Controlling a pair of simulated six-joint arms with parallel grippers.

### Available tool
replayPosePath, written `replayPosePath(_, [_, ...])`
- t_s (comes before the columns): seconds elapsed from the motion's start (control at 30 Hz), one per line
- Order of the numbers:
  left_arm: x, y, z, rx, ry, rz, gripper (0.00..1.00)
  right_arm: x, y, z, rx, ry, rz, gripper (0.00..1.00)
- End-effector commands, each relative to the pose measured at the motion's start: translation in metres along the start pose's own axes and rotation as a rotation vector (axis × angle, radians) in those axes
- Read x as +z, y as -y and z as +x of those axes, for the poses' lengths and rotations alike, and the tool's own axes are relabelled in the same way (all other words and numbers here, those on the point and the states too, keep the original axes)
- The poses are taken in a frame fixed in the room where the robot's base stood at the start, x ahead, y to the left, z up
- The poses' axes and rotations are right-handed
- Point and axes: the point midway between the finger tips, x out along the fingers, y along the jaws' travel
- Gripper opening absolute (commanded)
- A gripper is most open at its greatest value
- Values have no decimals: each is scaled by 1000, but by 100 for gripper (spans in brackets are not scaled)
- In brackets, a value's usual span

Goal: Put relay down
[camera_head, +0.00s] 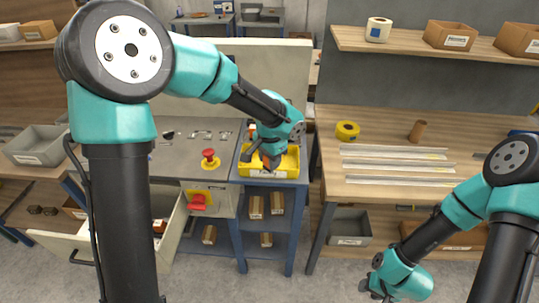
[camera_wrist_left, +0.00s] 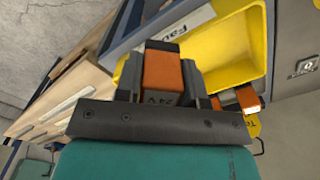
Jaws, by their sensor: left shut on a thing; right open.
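My left gripper (camera_head: 268,160) is shut on an orange relay with a dark end (camera_wrist_left: 162,74). It holds the relay over the yellow bin (camera_head: 291,166) on the narrow blue stand. In the left wrist view the relay covers part of the bin (camera_wrist_left: 228,52), whose label begins "Fau". A second orange block (camera_wrist_left: 246,98) shows beside the left gripper's finger, near a yellow tag reading "Te". The gap below the held relay cannot be judged. My right gripper (camera_head: 374,287) is open and low at the lower right, away from the bin.
Left of the bin is a grey worktop with a red emergency button (camera_head: 209,157). An open drawer (camera_head: 100,243) juts out below it. A wooden bench to the right carries pale strips (camera_head: 395,165), a yellow tape roll (camera_head: 347,130) and a brown cylinder (camera_head: 417,131).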

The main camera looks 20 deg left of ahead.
Motion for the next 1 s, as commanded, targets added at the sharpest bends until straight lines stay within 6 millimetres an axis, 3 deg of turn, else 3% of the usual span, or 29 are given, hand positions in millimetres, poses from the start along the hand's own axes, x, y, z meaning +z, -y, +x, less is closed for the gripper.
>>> replayPosePath(0.13, [-21, 24, 3, 0, -1, -2, 11, 0, 0, 0, 0, 0, 0, 43])
replayPosePath(0.3, [-35, 40, 5, 0, -1, -1, 11, 0, 0, 0, 0, 0, 0, 43])
replayPosePath(0.77, [-41, 48, 6, 1, 0, -1, 11, 0, 0, 0, 0, 0, 0, 43])
replayPosePath(1.0, [-41, 49, 36, 1, 2, 0, 11, 0, 0, 0, 0, 0, 0, 43])
